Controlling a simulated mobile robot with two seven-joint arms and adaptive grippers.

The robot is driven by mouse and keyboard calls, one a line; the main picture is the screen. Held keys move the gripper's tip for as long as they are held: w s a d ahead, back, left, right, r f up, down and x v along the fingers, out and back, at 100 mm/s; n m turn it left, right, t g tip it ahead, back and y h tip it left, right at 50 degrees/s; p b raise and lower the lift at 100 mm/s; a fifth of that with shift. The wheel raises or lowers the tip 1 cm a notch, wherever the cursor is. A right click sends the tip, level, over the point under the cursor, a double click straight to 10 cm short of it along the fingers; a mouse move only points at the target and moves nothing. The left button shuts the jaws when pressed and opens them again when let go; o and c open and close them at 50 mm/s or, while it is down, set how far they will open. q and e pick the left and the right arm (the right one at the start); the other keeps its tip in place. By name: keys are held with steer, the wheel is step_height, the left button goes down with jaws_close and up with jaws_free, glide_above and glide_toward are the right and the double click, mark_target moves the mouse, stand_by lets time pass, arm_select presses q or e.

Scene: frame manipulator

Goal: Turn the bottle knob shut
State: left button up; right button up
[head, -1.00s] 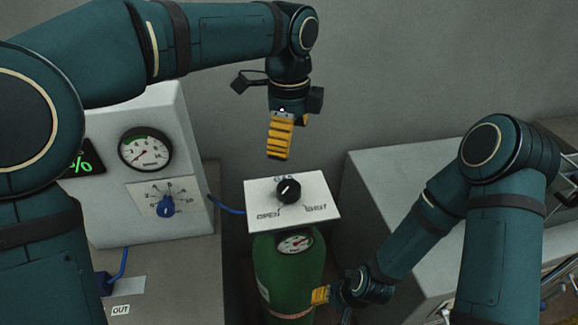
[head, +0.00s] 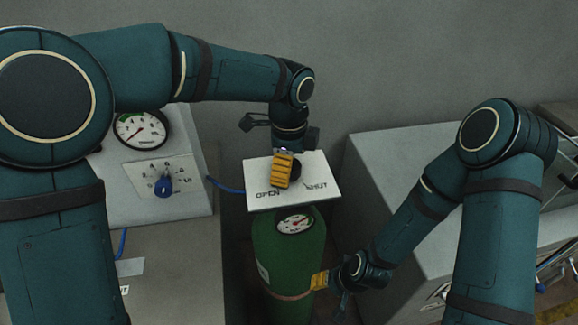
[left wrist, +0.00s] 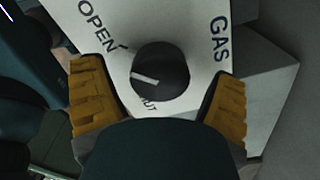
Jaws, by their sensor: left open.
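The black bottle knob (left wrist: 165,68) sits on a white plate (head: 327,168) marked OPEN, SHUT and GAS, above the green bottle (head: 285,250). In the left wrist view its white pointer faces left, between the words OPEN and SHUT. My left gripper (head: 283,170) points down over the plate and partly hides the knob in the head view. It is open, with one yellow finger on each side of the knob and gaps visible. My right gripper (head: 321,281) is at the bottle's right side; its finger opening and any contact are unclear.
A grey console with a gauge (head: 141,130) and a blue knob (head: 163,187) stands at the left. A grey box (head: 390,165) stands at the right. A blue hose (head: 226,184) runs towards the plate from the left.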

arm_select(q)
steer(key=shift+f, duration=0.15)
steer(key=c, duration=1.2)
steer(key=shift+n, duration=0.3)
steer(key=n+p, duration=0.1)
steer(key=n, duration=0.2)
steer(key=shift+n, duration=0.4)
steer(key=n, duration=0.4)
steer(key=shift+n+p, duration=0.3)
steer(key=shift+p, duration=0.1)
steer(key=n, duration=0.4)
steer(key=shift+n+p, duration=0.3)
steer(key=shift+n, duration=2.2)
